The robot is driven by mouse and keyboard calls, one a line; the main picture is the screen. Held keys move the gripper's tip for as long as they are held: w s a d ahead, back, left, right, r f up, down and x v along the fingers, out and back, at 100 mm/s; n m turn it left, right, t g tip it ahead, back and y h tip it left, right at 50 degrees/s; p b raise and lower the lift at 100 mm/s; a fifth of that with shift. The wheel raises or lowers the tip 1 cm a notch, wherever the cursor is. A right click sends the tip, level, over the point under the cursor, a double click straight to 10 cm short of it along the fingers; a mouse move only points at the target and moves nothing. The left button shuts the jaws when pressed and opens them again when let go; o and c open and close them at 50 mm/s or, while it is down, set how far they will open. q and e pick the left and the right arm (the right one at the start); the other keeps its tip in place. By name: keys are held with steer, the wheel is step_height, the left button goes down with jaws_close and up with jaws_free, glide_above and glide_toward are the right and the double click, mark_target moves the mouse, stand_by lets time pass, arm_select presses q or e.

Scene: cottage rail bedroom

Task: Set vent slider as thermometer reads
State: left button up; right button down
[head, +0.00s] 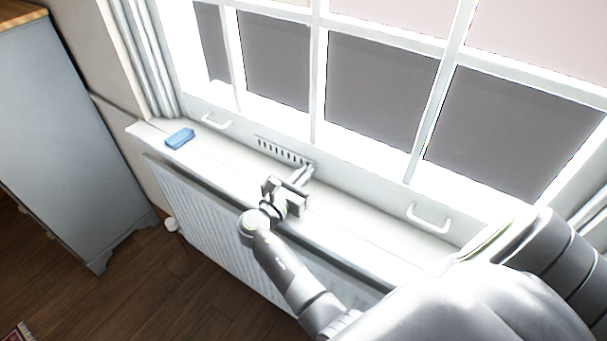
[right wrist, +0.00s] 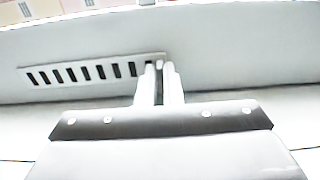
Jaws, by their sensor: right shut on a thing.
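The slotted vent (head: 284,151) is set low in the window frame above the sill; it also shows in the right wrist view (right wrist: 90,73), with a row of dark open slots. My right gripper (head: 306,174) is at the vent's right end. In the right wrist view its two fingers (right wrist: 159,75) are close together over that end, shut on what looks like the vent slider, which they almost wholly hide. No thermometer can be made out. My left gripper is not in view.
A blue block-like object (head: 180,138) lies on the left of the white sill (head: 225,155). White handles (head: 216,122) and (head: 429,220) stick out from the window frame. A radiator (head: 205,210) is below the sill and a grey cabinet (head: 65,140) stands at left.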

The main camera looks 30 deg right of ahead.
steer(key=shift+s+d+r+p, duration=0.2)
steer(key=shift+s+p, duration=0.25)
steer(key=shift+p, duration=0.15)
steer(key=shift+s+d+f, duration=0.2)
steer(key=shift+s, duration=0.2)
steer(key=shift+f, duration=0.1)
steer(key=c, duration=1.6)
jaws_free()
steer(key=shift+s, duration=0.1)
steer(key=shift+o, duration=0.2)
